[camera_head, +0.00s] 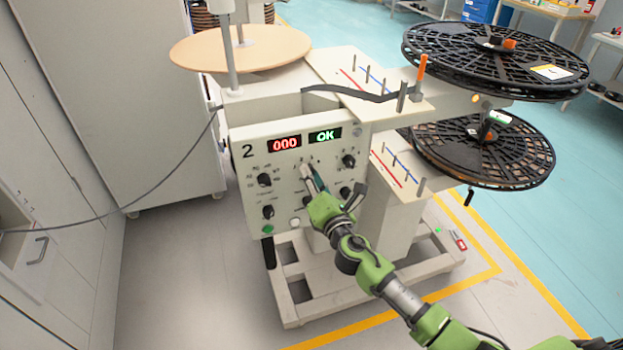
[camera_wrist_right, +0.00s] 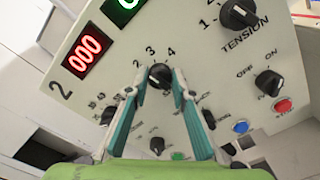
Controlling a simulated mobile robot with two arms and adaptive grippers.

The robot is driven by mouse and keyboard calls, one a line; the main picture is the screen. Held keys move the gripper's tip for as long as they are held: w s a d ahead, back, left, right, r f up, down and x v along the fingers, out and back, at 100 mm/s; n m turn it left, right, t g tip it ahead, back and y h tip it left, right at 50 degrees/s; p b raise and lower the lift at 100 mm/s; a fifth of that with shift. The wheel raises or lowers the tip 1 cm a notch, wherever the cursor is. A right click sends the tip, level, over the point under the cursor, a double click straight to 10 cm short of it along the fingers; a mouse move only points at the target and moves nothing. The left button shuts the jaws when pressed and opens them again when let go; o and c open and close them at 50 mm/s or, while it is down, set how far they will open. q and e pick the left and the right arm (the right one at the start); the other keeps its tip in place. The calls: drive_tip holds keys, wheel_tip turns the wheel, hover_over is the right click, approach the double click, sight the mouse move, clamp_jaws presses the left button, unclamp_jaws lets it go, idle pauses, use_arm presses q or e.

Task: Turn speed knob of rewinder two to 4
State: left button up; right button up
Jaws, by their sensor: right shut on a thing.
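Rewinder two (camera_head: 248,138) has a white front panel marked 2. A red display (camera_head: 284,144) on it reads 000 and a green one (camera_head: 325,135) reads OK. My right gripper (camera_head: 308,172) reaches the panel below the displays. In the right wrist view, my right gripper (camera_wrist_right: 157,84) has its fingertips closed on both sides of a black knob (camera_wrist_right: 160,74). The digits 2, 3 and 4 show above this knob. Its own label is hidden by the gripper and I cannot tell exactly where its pointer is set. My left gripper is not in view.
The black TENSION knob (camera_wrist_right: 238,14) and an ON/OFF switch (camera_wrist_right: 268,82) are right of the held knob, with red and blue buttons below. More knobs sit left and below. Black reels (camera_head: 480,60) overhang at the right. A cable runs left from the machine.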

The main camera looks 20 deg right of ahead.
drive_tip(key=m+b, duration=0.2)
drive_tip(key=m, duration=0.5)
drive_tip(key=shift+f, duration=0.1)
drive_tip(key=m, duration=0.4)
drive_tip(key=shift+c, duration=0.2)
drive_tip(key=shift+m, duration=1.9)
drive_tip(key=shift+o, duration=0.2)
drive_tip(key=o, duration=1.1)
